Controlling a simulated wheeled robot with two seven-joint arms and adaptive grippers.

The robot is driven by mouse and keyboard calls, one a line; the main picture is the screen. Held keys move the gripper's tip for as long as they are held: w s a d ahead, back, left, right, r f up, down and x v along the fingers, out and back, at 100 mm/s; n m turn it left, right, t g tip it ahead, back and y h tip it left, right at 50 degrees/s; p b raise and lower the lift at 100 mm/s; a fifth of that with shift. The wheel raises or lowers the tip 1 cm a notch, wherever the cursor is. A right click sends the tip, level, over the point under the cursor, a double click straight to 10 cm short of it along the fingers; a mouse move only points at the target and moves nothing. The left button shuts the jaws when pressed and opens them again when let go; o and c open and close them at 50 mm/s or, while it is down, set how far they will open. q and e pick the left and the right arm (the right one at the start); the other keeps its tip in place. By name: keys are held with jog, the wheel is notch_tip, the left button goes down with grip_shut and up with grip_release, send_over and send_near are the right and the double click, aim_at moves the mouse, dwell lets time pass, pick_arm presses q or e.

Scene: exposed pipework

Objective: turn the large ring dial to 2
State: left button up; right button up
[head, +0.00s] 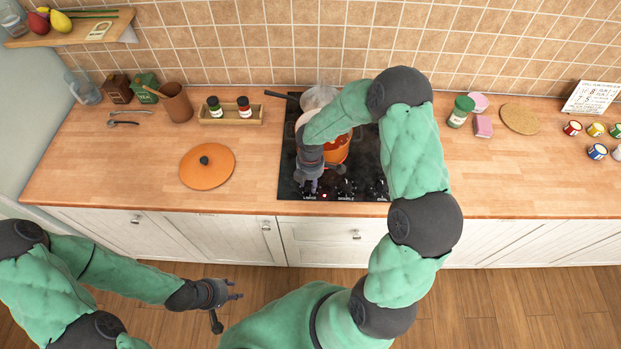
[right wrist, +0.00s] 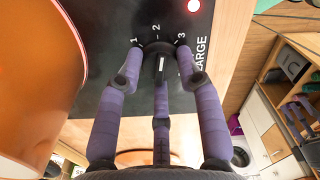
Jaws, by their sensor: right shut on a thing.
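The large ring dial (right wrist: 160,58) is a dark knob on the black hob panel, beside the word LARGE and the numbers 1, 2 and 3. Its white mark lies roughly in line with the 2. My right gripper (right wrist: 158,72) is shut on this dial, with purple fingers on both sides and one below. In the head view my right gripper (head: 312,185) reaches down to the front left corner of the hob (head: 290,165) and hides the dial. My left gripper (head: 226,302) is open and empty, low in front of the cabinets.
An orange pot (head: 337,152) stands on the hob close to my right gripper and also fills the left of the wrist view (right wrist: 35,75). A red light (right wrist: 194,5) glows by the dial. More knobs (head: 346,187) lie to the right. An orange lid (head: 207,166) lies left.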

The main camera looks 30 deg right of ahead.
aim_at(310, 184)
jog(key=shift+w+r+n+p, duration=0.1)
jog(key=shift+n+p, duration=0.45)
jog(key=shift+n, duration=0.55)
jog(key=o, duration=1.1)
jog(key=shift+a, duration=0.1)
jog(key=shift+o, duration=0.2)
notch_tip(310, 184, up, 12)
